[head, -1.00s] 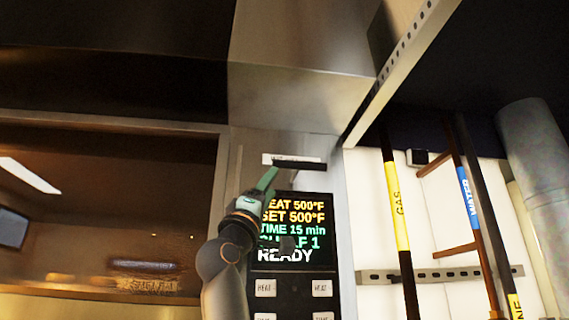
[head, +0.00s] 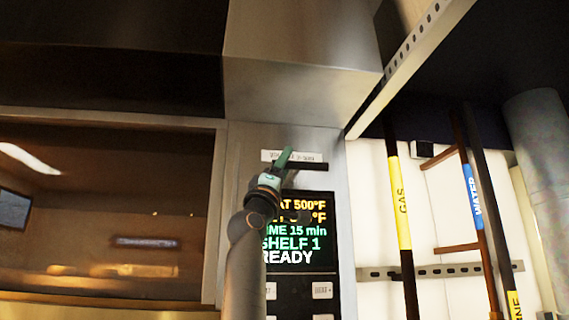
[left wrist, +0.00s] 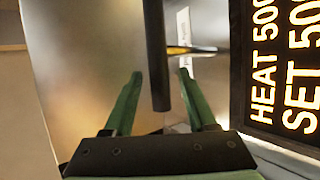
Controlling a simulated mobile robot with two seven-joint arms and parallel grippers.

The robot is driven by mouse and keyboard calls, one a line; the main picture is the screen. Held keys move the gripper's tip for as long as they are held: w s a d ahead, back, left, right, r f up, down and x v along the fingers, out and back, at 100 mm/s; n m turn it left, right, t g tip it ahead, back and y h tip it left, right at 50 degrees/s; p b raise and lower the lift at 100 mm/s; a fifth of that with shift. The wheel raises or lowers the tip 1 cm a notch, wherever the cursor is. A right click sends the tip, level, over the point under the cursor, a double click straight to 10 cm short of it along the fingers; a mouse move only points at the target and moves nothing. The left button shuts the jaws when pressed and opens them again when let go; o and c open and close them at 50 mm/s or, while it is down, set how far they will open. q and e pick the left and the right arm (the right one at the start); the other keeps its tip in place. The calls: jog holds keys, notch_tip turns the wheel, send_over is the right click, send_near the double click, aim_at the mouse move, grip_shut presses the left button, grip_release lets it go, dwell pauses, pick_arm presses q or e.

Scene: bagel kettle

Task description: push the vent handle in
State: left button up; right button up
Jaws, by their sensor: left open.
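The vent handle (head: 312,166) is a short dark bar on the steel panel, just under a white label and above the oven display. In the left wrist view the dark bar (left wrist: 157,55) runs down from the top edge between my fingers. My left gripper (head: 286,155) has green fingers and is in front of the label and the bar's left end. In the left wrist view the gripper (left wrist: 160,75) is open, with one finger on each side of the bar. I cannot tell whether a finger touches it. My right gripper is out of view.
The lit display (head: 300,235) with buttons below sits behind and right of my left arm. The oven window (head: 100,210) is at left. A metal hood (head: 300,90) juts out above. Gas (head: 403,200) and water pipes (head: 472,195) run along the right wall.

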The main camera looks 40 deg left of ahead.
pick_arm(q)
grip_shut()
dwell(1.3)
